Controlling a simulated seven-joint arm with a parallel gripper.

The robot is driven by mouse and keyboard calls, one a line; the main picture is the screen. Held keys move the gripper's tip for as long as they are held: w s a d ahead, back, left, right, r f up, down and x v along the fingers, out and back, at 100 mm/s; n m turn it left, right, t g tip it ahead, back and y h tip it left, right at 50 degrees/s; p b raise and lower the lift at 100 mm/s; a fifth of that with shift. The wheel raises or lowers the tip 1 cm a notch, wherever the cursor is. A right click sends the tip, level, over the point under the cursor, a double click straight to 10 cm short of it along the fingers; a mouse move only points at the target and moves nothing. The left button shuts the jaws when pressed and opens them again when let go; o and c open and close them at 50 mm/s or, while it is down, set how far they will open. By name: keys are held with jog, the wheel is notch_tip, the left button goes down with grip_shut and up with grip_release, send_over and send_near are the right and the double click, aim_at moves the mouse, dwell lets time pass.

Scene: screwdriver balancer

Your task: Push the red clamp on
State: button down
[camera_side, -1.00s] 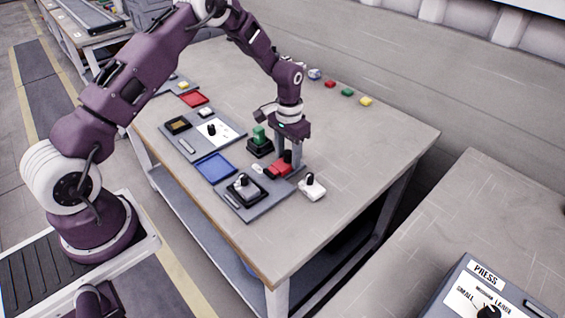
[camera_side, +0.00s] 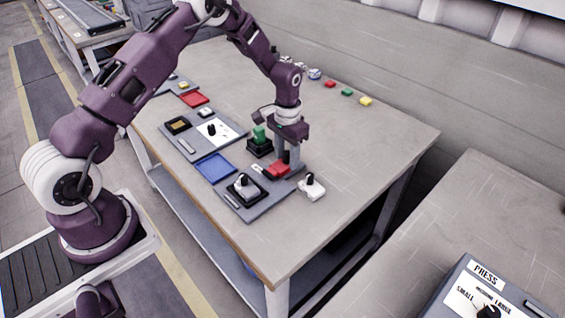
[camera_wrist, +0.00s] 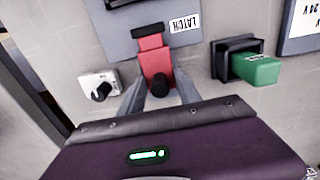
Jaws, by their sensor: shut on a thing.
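The red clamp (camera_wrist: 157,60) lies at the latch plate in the wrist view, with a black bar at its far end and a round black knob at its near end. A white LATCH label (camera_wrist: 171,23) is beside the bar. In the side view the red clamp (camera_side: 279,170) is at the right end of the grey panel. My gripper (camera_wrist: 160,88) is shut on the clamp's near end, one finger on each side; it also shows in the side view (camera_side: 289,163), pointing down. The exact contact is partly hidden.
A green block in a black holder (camera_wrist: 249,65) stands close on one side, a white box with a black knob (camera_wrist: 99,86) on the other. A blue tray (camera_side: 215,168) and a grey knob unit (camera_side: 245,186) are nearby. The table's right half is mostly clear.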

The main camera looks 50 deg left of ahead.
aim_at(275, 169)
jog(key=shift+s, duration=2.15)
jog(key=c, duration=1.2)
grip_release()
jog(key=shift+s, duration=0.1)
jog(key=shift+o, duration=0.2)
jog(key=shift+r, duration=3.5)
jog(key=shift+r, duration=0.1)
